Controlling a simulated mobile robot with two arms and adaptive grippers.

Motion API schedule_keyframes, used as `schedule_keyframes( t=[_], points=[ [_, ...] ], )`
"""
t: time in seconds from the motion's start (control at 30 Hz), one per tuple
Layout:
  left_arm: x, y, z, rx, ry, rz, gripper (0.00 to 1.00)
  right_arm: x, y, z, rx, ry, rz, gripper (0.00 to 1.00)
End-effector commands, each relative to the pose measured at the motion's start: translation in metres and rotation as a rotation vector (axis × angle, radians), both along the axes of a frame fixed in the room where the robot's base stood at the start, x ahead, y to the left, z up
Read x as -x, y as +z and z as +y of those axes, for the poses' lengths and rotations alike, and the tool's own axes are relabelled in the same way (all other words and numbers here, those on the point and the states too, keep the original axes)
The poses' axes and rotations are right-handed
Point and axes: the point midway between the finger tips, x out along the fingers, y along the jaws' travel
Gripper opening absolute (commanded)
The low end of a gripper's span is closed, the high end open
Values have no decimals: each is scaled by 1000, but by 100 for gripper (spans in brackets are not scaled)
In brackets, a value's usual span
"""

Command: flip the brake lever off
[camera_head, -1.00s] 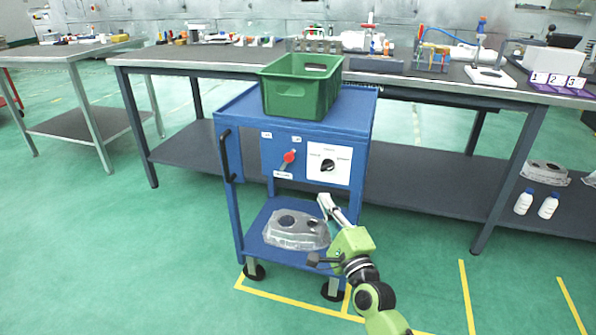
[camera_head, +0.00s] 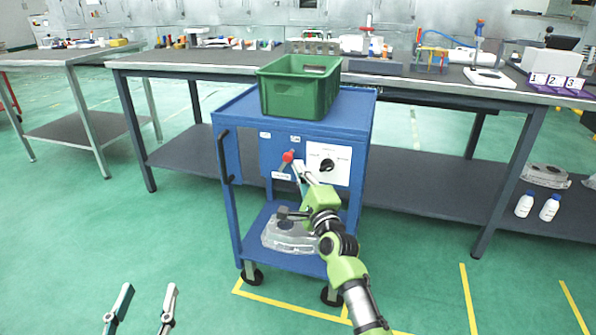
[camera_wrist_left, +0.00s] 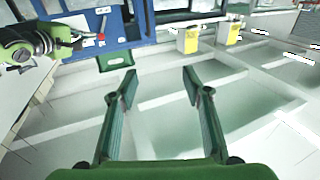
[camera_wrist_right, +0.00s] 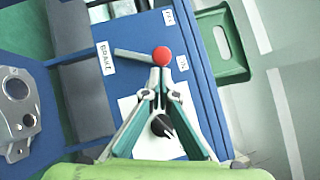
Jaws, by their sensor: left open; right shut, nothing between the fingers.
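The brake lever (camera_head: 288,157) has a red knob and sits on the blue cart's front panel. In the right wrist view, the lever (camera_wrist_right: 133,54) runs from near the BRAKE label to its red knob (camera_wrist_right: 162,56) and leans toward the lower of two small white labels. My right gripper (camera_head: 297,169) is shut and empty at the panel, just right of and below the knob. Its fingertips (camera_wrist_right: 161,75) appear right beside the knob; contact cannot be told. My left gripper (camera_head: 148,290) is open and empty, low at the front left, far from the lever; it also shows in the left wrist view (camera_wrist_left: 160,80).
A black rotary dial (camera_head: 327,164) on a white plate is right of the lever. A green crate (camera_head: 287,97) stands on the blue cart (camera_head: 341,124). A grey casting (camera_head: 284,238) lies on its lower shelf, partly behind my right arm. Workbenches stand behind; the front floor is open.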

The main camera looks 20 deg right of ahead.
Motion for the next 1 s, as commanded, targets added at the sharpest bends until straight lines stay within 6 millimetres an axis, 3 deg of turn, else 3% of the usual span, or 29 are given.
schedule_keyframes(
  t=[0.6, 0.9, 1.0],
  points=[
    [0, 1, 0, -1, 0, 4, 44, -4, 3, 4, 3, 0, 3, 0],
    [8, -54, 10, -65, 17, 256, 44, -5, 5, 5, 29, 0, 21, 0],
    [11, -63, 12, -74, 19, 295, 44, -5, 5, 5, 34, 0, 24, 0]
  ],
)
